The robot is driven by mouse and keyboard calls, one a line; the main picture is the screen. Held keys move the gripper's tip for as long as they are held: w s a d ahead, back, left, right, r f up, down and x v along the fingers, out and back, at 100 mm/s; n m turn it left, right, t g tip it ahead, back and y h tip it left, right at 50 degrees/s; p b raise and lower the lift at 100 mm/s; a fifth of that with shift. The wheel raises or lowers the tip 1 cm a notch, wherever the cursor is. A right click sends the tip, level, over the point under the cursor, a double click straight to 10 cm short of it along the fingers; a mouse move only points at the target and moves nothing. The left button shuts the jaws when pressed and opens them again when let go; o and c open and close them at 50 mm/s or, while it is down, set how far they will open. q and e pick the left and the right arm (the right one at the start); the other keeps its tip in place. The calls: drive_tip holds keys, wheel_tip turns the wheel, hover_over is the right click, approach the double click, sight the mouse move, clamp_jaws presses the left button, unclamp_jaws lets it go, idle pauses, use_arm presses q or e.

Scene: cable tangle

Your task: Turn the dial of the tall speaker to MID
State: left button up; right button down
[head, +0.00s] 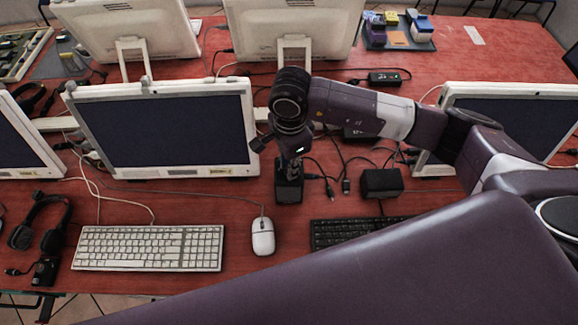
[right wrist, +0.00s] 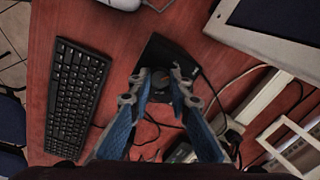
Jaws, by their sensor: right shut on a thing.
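The tall speaker (head: 288,190) is a black upright box on the red desk, right of the white mouse. Its top is covered by my right gripper (head: 290,155) in the head view. My right gripper (right wrist: 158,78) is shut on the dial, a blue-padded finger on each side. The dial's setting and any MID label are too small to read. My left gripper is not in view.
A white mouse (head: 263,237) and white keyboard (head: 150,248) lie left of the speaker. A black keyboard (head: 345,231) and a black box (head: 382,182) stand to its right. A monitor (head: 165,128) is close behind left. Loose cables (head: 335,165) tangle behind the speaker.

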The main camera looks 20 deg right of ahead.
drive_tip(key=m+b, duration=0.4)
drive_tip(key=m, duration=0.1)
drive_tip(key=shift+w+f+b, duration=0.1)
drive_tip(key=shift+f+b, duration=0.05)
drive_tip(key=shift+b, duration=0.25)
drive_tip(key=m+b, duration=0.2)
drive_tip(key=m, duration=0.1)
drive_tip(key=shift+r+m+b, duration=0.2)
drive_tip(key=shift+m+b, duration=0.6)
drive_tip(key=shift+m, duration=0.5)
drive_tip(key=c, duration=1.8)
unclamp_jaws()
drive_tip(key=shift+o, duration=0.2)
